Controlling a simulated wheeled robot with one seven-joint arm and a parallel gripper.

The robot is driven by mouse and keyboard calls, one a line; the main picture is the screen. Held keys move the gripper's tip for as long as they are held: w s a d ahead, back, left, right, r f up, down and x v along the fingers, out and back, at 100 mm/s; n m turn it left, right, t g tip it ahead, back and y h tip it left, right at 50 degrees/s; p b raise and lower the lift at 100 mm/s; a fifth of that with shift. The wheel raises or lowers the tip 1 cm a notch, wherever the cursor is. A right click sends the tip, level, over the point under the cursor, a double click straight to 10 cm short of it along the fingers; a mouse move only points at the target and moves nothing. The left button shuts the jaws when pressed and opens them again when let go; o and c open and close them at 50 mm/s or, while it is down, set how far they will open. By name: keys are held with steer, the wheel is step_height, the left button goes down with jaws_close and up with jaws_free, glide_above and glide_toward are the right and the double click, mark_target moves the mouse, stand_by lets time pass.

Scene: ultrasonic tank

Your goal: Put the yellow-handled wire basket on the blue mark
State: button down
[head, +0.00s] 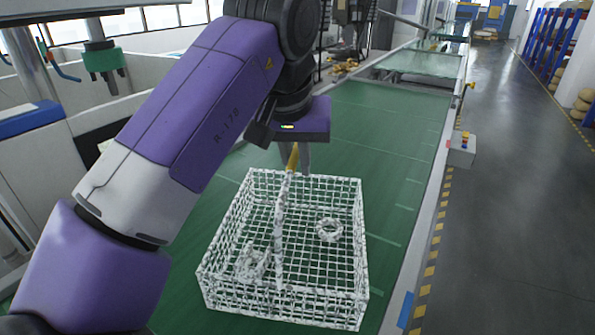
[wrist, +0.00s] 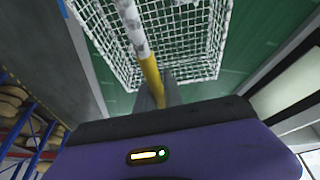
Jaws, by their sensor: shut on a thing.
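The wire basket (head: 300,304) is white mesh with a bar handle across its middle; the handle's far end is yellow (head: 293,158). It sits over the green belt in the head view; I cannot tell whether it touches the belt. Inside lie a white ring (head: 328,230) and a lumpy white piece (head: 252,262). My gripper (head: 299,160) is shut on the yellow part of the handle, at the basket's far side. The wrist view shows the yellow grip (wrist: 152,78) between the fingers and the mesh (wrist: 195,40) beyond. A small blue patch (head: 405,310) shows at the belt's right edge, right of the basket.
The green belt (head: 375,125) is clear beyond the basket and along its right side. A metal rail with a small control box (head: 461,149) borders it on the right, beside a grey floor. Machinery with a blue-topped panel (head: 30,118) stands at the left.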

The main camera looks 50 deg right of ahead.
steer(key=shift+f, duration=0.95)
steer(key=c, duration=1.5)
jaws_free()
steer(key=shift+o, duration=0.2)
steer(key=shift+r, duration=0.1)
steer(key=v, duration=1.1)
steer(key=shift+s+a+r, duration=0.1)
steer(key=shift+a+r, duration=0.1)
steer(key=shift+r, duration=0.15)
